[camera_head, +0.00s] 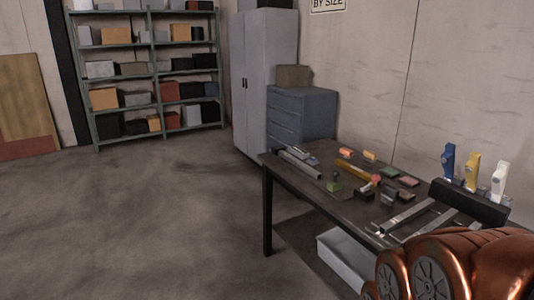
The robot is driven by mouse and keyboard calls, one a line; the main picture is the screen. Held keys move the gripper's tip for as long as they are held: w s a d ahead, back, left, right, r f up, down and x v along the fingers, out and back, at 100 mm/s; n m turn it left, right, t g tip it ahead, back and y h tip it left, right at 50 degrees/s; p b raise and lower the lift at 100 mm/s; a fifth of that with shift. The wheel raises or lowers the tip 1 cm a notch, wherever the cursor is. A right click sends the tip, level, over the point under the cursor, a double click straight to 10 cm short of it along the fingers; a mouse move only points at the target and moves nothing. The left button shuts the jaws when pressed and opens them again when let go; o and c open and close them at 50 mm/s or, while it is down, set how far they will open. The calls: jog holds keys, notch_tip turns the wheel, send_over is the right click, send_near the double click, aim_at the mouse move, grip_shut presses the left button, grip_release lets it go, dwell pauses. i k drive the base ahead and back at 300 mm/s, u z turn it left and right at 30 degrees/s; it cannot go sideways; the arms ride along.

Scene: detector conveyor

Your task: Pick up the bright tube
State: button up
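A bright yellow-orange tube (354,172) lies on the dark table (283,171), among several small items. A small red part sits at or against its near right end; I cannot tell whether it belongs to the tube. A grey metal bar or tube (300,164) lies to its left, near the table's left edge. Copper-coloured links of my arm fill the lower right corner and cover the near part of the table. My gripper's fingers are not visible.
A green block (333,187) and several orange pieces lie near the tube. A black holder (468,203) with blue, yellow and white tools stands at right. A pale box (345,262) is under the table. Open floor (150,220) lies left.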

aim_at(309, 171)
jog(key=u, duration=0.35)
jog(key=i, duration=2.95)
jog(key=z, duration=0.5)
